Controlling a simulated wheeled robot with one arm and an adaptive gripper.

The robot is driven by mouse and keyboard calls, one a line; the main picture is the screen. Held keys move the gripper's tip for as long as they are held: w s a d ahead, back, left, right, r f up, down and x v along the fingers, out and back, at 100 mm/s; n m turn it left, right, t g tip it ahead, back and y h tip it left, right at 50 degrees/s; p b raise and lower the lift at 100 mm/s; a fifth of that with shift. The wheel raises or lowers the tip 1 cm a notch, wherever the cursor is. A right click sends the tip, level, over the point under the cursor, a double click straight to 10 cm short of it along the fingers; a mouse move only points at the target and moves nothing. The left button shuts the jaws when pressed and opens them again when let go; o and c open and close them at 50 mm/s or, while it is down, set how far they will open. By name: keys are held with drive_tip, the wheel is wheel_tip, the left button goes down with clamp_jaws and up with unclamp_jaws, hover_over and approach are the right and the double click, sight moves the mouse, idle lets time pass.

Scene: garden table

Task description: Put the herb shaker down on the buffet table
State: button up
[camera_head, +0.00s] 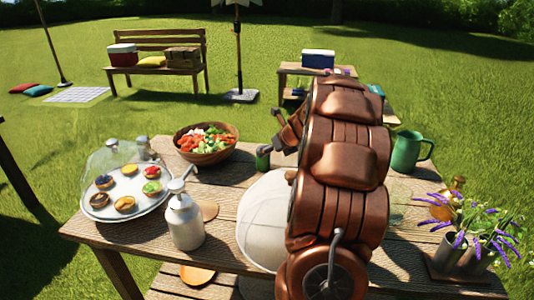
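A small green container with a dark top, which looks like the herb shaker (263,161), shows at the far middle of the wooden buffet table (225,176), just right of the salad bowl. My gripper (275,147) reaches from behind my copper arm down and left to the shaker's upper right side. Its fingertips are small and partly hidden, so I cannot tell whether they are shut on the shaker. The shaker looks upright. Whether its base touches the table is unclear. My arm hides much of the table's right middle.
A salad bowl (206,146) stands left of the shaker. A tart tray (96,209) under a clear dome, a metal pump bottle (185,222) and a white round object (262,225) are nearer. A green jug (406,153) and lavender pots (456,250) stand right.

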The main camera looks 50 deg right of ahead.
drive_tip(key=shift+v, duration=1.2)
